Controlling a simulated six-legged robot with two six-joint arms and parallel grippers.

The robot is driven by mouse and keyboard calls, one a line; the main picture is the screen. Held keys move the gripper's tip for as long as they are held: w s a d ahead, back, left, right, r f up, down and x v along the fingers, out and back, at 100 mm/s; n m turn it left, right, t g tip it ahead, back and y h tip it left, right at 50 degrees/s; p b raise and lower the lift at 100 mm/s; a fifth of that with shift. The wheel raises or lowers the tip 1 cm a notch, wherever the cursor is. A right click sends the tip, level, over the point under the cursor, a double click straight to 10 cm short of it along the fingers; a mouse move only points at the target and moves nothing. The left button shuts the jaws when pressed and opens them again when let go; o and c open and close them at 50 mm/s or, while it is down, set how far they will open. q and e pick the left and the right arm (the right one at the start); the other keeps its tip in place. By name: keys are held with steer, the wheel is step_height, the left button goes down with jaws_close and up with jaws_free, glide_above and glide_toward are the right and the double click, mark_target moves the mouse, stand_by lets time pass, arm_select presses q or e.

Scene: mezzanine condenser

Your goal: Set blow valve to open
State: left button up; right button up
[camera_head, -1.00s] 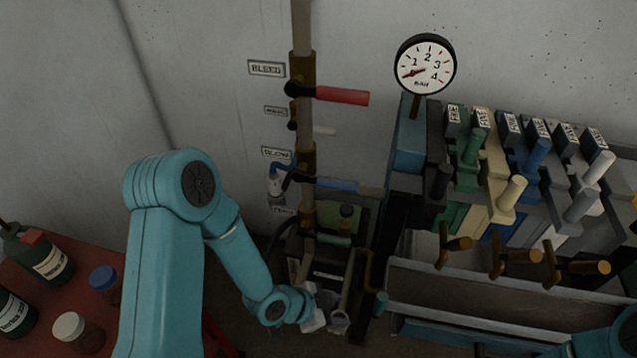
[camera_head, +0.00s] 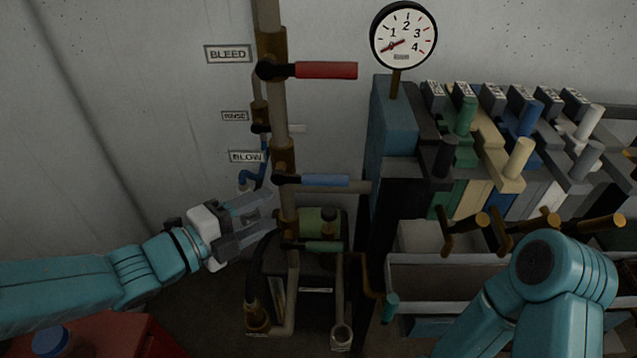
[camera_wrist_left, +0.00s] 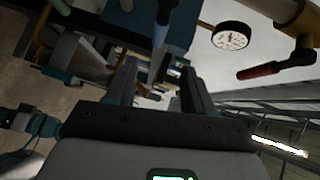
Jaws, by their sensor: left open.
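The blow valve has a blue lever (camera_head: 325,181) beside the BLOW label (camera_head: 247,157). The lever lies level, pointing right, across the upright pipe. My left gripper (camera_head: 275,213) is open and empty in the head view. Its fingers point right, just left of the pipe and a little below the lever's pivot. They look apart from the lever, though the depth gap is hard to tell. In the left wrist view, the open fingers (camera_wrist_left: 160,78) have a dark bluish bar beyond them; I cannot tell if it is the lever. My right gripper is out of view.
The red BLEED lever (camera_head: 325,70) is above, with a small pale RINSE lever (camera_head: 290,128) between. A green lever (camera_head: 318,247) sits below. A pressure gauge (camera_head: 404,36) and a bank of coloured levers (camera_head: 520,150) stand to the right.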

mark_target(317, 184)
arm_select(q)
steer(key=p+x, duration=0.2)
steer(key=x, duration=1.2)
steer(key=shift+w+f, duration=0.1)
steer(key=shift+w, duration=0.35)
steer(key=shift+w+d, duration=0.2)
steer(key=shift+d, duration=0.2)
steer(key=shift+a+f, duration=0.1)
